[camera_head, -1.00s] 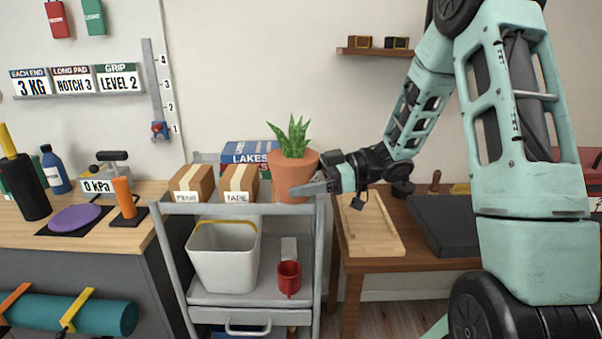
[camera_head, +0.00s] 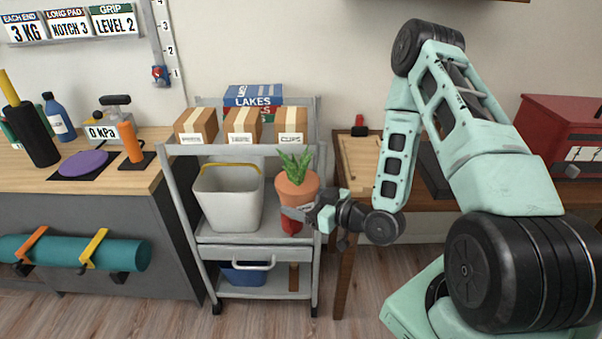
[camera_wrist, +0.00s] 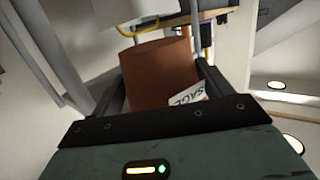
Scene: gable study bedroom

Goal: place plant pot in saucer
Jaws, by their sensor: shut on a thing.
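The terracotta plant pot (camera_head: 297,190) with a spiky green plant is in my gripper (camera_head: 302,212), in front of the grey trolley's middle level. In the wrist view the pot (camera_wrist: 157,75) sits between the two dark fingers of my gripper (camera_wrist: 160,95). A white label reading "SAGE" (camera_wrist: 188,95) shows beside the pot's lower right side. I cannot make out a saucer in either view.
A wooden table (camera_head: 440,205) is at the right. Wooden floor (camera_head: 345,325) lies open in front.

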